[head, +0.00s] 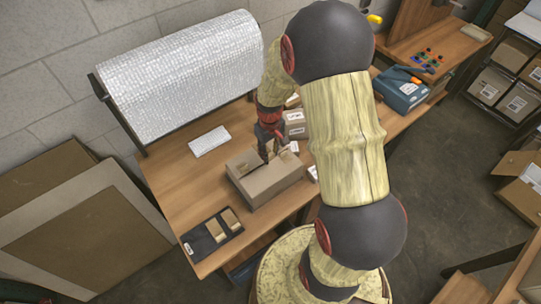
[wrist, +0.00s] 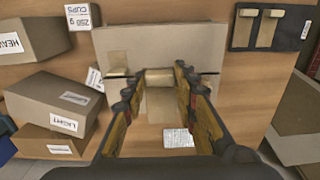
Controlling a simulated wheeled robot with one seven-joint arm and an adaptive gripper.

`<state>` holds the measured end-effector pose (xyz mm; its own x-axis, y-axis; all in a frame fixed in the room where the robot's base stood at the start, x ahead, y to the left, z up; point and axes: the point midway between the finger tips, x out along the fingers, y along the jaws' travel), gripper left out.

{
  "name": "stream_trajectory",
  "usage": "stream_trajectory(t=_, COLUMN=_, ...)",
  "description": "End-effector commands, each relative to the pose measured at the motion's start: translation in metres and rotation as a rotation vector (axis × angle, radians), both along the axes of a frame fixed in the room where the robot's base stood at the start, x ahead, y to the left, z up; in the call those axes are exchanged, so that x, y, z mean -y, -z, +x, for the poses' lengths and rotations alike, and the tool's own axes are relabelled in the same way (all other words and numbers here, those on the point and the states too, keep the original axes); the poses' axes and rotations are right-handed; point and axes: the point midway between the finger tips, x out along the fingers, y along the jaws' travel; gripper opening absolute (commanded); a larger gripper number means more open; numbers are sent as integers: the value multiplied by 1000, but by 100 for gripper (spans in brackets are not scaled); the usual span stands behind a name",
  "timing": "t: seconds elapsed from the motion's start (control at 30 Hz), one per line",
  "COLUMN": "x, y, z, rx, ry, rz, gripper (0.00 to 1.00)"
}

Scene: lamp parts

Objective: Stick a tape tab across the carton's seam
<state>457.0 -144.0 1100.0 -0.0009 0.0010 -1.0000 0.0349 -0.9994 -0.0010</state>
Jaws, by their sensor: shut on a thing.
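The tan carton (head: 270,186) stands closed on the bench; its broad top fills the upper middle of the wrist view (wrist: 190,42). My gripper (head: 268,150) is low over the carton's top. In the wrist view its fingers (wrist: 156,80) are shut on a small tan tape tab (wrist: 158,76), close to the seam line. I cannot tell whether the tab touches the carton. Another tan piece (wrist: 117,71) shows left of the fingers, at the seam's left end. The black tab holder (head: 196,244) holds two tan tabs, also seen in the wrist view (wrist: 268,30).
A silvery wrap roll (head: 185,75) stands behind the carton. Small cartons marked HEAVY (wrist: 45,30) and LIGHT (wrist: 50,98), and a CUPS box (wrist: 80,15), are at the wrist view's left.

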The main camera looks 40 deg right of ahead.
Motion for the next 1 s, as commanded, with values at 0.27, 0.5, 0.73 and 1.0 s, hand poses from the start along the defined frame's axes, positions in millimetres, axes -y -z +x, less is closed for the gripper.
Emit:
stream_trajectory(t=0.27, x=0, y=19, z=0, rx=-1, ry=0, rz=0, gripper=18)
stream_trajectory(t=0.5, x=0, y=41, z=0, rx=0, ry=0, rz=0, gripper=18)
stream_trajectory(t=0.73, x=0, y=62, z=0, rx=0, ry=0, rz=0, gripper=18)
stream_trajectory(t=1.0, x=0, y=78, z=0, rx=0, ry=0, rz=0, gripper=18)
